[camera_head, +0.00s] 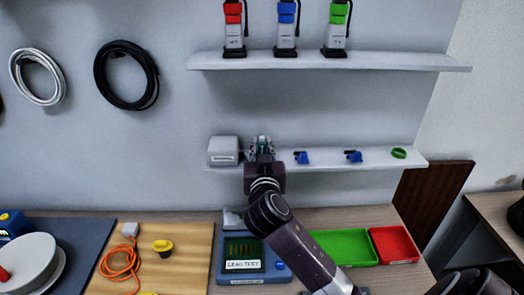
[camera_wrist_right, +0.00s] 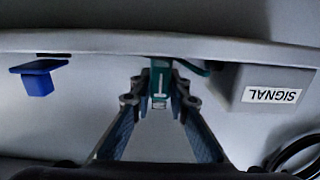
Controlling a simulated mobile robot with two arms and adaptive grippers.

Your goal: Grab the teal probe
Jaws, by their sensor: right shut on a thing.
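The teal probe (camera_wrist_right: 160,80) shows in the right wrist view, between the fingertips at the shelf edge, with a teal cable running toward the white SIGNAL box (camera_wrist_right: 272,88). My right gripper (camera_wrist_right: 160,102) is shut on the teal probe. In the head view my right gripper (camera_head: 262,145) reaches up to the lower wall shelf, just right of the SIGNAL box (camera_head: 224,151). There the gripper mostly hides the probe. My left gripper is in neither view.
The lower shelf (camera_head: 330,162) also holds two blue parts (camera_head: 301,157) (camera_head: 354,156) and a green ring (camera_head: 399,153). Below are a LEAK TEST device (camera_head: 243,264), a green tray (camera_head: 343,247) and a red tray (camera_head: 394,244). Three handheld devices stand on the upper shelf (camera_head: 390,62).

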